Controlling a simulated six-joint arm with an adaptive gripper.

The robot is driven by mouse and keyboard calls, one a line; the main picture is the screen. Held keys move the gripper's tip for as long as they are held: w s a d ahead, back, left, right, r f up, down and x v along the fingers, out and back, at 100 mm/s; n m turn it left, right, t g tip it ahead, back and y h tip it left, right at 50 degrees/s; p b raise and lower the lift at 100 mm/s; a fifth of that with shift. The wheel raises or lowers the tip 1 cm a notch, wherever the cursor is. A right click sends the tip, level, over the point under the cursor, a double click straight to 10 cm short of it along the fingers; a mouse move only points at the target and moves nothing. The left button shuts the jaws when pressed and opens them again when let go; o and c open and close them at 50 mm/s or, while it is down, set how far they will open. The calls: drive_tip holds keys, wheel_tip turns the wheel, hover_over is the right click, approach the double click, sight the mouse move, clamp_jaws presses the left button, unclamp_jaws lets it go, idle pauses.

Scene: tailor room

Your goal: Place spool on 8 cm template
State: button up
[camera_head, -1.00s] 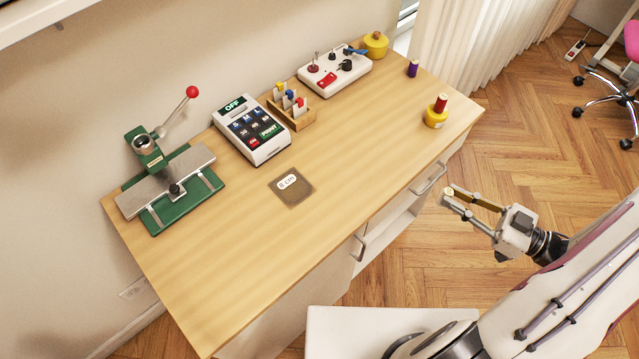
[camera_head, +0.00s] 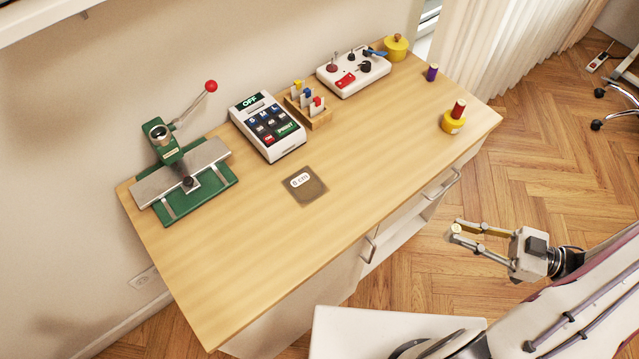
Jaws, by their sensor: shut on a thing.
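The 8 cm template (camera_head: 313,196) is a dark brownish plate with a white label, lying flat and bare on the middle of the table. My gripper (camera_head: 456,229) is off the table's front edge, at the lower right, over the floor. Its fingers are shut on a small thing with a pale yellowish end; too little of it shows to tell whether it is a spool.
A green press (camera_head: 190,188) with a red-knobbed lever stands at the left. A white calculator-like device (camera_head: 268,126), a wooden card holder (camera_head: 317,121), a white control box (camera_head: 354,75) and a yellow pot (camera_head: 396,48) line the back. The table's (camera_head: 240,270) front part is clear.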

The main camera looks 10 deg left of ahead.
drive_tip(key=x, duration=2.8)
drive_tip(key=shift+w, duration=0.1)
drive_tip(key=shift+a, duration=0.1)
drive_tip(key=shift+x, duration=1.85)
drive_tip(key=shift+f, duration=0.15)
drive_tip(key=o, duration=0.8)
drive_tip(key=shift+f, duration=0.1)
drive_tip(key=shift+v, duration=6)
